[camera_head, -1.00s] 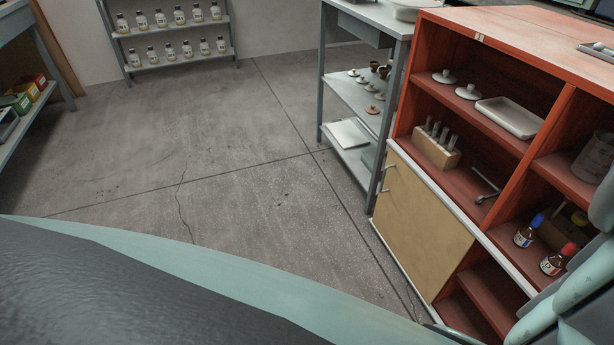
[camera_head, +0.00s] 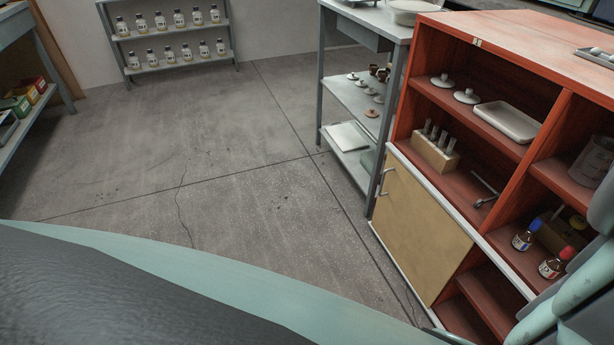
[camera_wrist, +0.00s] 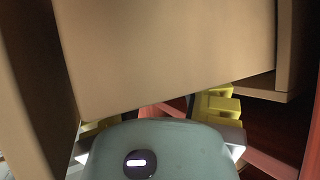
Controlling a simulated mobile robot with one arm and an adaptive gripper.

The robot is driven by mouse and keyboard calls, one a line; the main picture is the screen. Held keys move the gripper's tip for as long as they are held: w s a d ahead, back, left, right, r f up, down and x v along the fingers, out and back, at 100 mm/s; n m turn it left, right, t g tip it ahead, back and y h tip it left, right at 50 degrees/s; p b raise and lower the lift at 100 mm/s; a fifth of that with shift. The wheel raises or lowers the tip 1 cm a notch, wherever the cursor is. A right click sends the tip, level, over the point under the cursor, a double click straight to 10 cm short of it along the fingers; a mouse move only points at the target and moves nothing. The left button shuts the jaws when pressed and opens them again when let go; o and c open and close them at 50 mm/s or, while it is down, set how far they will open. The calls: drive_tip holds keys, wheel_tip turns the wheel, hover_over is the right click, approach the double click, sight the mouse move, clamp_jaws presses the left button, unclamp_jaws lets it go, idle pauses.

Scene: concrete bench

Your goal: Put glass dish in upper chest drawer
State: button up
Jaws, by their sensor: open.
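My gripper (camera_wrist: 158,112) shows in the wrist view, with yellow finger pads apart and nothing visible between them. A large plain tan panel (camera_wrist: 165,50) fills the upper wrist view, very close in front of the fingers and partly covering them. I cannot tell whether this panel is part of the chest drawer. I cannot make out a glass dish with certainty in either view. In the head view my gripper is out of sight.
A red shelf cabinet (camera_head: 480,42) stands at right, holding a white tray (camera_head: 507,121), a test-tube block (camera_head: 434,154) and bottles. A tan door (camera_head: 420,225) with handles is below. A grey metal table (camera_head: 372,25) stands behind. The concrete floor (camera_head: 240,140) is clear.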

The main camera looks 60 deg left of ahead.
drive_tip(key=v, duration=1.2)
drive_tip(key=shift+w+r, duration=0.15)
drive_tip(key=shift+r, duration=0.15)
